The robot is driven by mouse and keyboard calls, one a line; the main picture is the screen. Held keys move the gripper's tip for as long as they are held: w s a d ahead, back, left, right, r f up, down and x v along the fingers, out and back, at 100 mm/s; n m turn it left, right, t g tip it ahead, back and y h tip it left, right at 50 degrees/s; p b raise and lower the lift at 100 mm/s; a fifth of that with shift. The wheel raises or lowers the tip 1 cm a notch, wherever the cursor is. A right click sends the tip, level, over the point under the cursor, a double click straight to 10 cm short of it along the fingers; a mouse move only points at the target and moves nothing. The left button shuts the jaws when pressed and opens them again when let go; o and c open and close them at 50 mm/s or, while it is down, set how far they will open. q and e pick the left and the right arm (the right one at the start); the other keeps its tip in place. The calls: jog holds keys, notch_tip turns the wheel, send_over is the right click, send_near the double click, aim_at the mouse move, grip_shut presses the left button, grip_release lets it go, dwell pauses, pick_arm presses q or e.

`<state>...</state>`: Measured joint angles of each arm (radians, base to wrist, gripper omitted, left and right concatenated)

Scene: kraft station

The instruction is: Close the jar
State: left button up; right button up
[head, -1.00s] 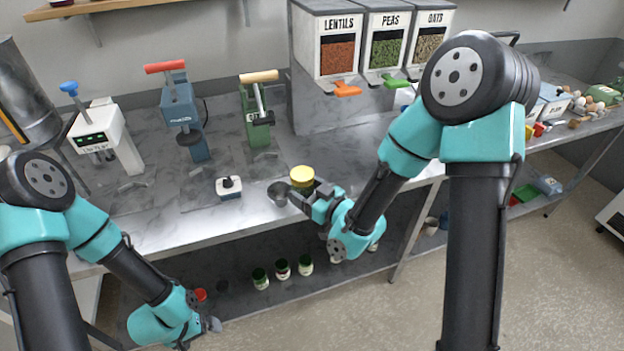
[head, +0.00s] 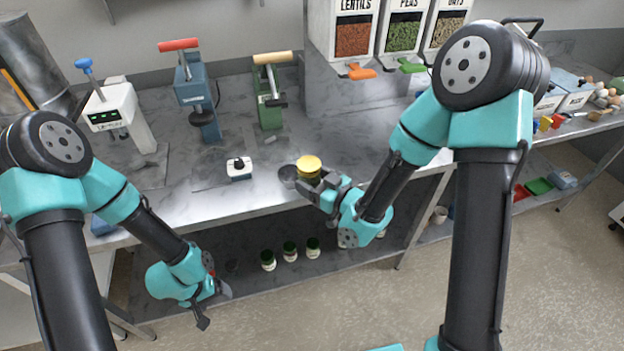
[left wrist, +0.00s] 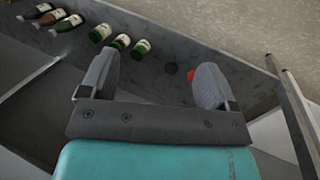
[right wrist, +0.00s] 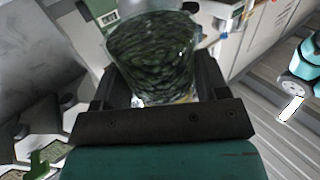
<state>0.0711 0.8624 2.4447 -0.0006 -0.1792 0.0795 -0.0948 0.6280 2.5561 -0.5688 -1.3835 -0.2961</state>
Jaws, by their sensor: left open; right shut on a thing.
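The jar (right wrist: 152,55) shows large in the right wrist view as clear glass with dark green contents. My right gripper (head: 322,186) is shut on it at the bench's front edge. A yellow lid (head: 308,163) shows at the jar's top in the head view; I cannot tell whether it is tightened. My left gripper (head: 214,306) is open and empty, low in front of the bench, well away from the jar. Its spread fingers also show in the left wrist view (left wrist: 155,82). A small red thing (left wrist: 191,74) shows beside one finger.
A small white device (head: 239,168) sits further left on the bench (head: 215,206). Green-topped containers (head: 290,251) stand on the lower shelf. Lever machines (head: 196,95) and food dispensers (head: 352,40) are at the back.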

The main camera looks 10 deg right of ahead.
pick_arm(q)
jog(key=w+d+r+g, duration=0.1)
jog(key=w+d+r, duration=0.25)
jog(key=r, duration=0.25)
jog(key=w+d+r+g+y, duration=0.1)
jog(key=w+d+r, duration=0.1)
jog(key=d+r, duration=0.3)
jog(key=w+d+r+g, duration=0.1)
jog(key=w+d+r, duration=0.2)
jog(key=r, duration=0.3)
notch_tip(320, 180, up, 24)
jog(key=n+t+y, duration=0.3)
jog(key=n, duration=0.1)
send_over(309, 163)
jog(key=shift+w+a, duration=0.3)
jog(key=shift+s+d, duration=0.3)
jog(key=shift+s, duration=0.05)
jog(key=shift+f, duration=0.1)
jog(key=shift+f, duration=3.95)
